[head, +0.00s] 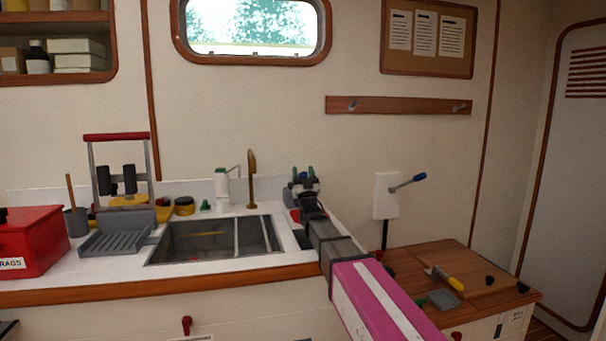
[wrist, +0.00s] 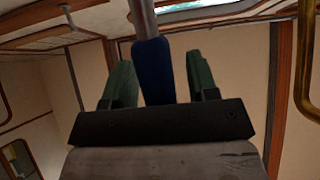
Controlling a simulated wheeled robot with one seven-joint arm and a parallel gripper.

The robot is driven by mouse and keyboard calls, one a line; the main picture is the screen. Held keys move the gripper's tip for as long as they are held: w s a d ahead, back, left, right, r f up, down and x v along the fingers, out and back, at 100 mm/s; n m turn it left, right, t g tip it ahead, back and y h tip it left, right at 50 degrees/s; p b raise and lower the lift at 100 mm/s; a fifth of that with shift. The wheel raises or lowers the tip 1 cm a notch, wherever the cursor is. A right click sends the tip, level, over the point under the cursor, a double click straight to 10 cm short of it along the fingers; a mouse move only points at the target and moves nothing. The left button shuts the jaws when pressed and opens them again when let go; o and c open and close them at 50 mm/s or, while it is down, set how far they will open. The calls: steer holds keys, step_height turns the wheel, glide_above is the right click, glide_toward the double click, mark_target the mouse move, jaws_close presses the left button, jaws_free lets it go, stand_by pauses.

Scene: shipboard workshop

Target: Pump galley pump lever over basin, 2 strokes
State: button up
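The basin (head: 195,243) is a grey sink set in the white counter, with a brass spout (head: 251,180) behind it. My gripper (head: 303,174) is above the counter at the basin's right end. In the wrist view, a blue handle (wrist: 154,72) on a metal rod stands between my gripper's green fingers (wrist: 163,82). A gap shows on the handle's right side; contact on the left cannot be told. In the head view my gripper hides this handle. Another blue-handled lever (head: 419,177) sits on a white wall plate (head: 386,196) to the right, apart from my gripper.
A red box (head: 33,241), a grey dish rack (head: 118,238) and a red-handled frame (head: 116,138) stand left of the basin. A white fixture (head: 222,189) stands behind it. A wooden bench (head: 400,262) with a yellow-handled tool (head: 450,281) is at right.

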steer(key=shift+s+d+f, duration=0.1)
steer(key=shift+s+f, duration=0.2)
steer(key=s+d, duration=0.3)
steer(key=s, duration=0.8)
steer(key=shift+s+d+f, duration=0.15)
steer(key=shift+s+d, duration=0.05)
steer(key=shift+s, duration=0.15)
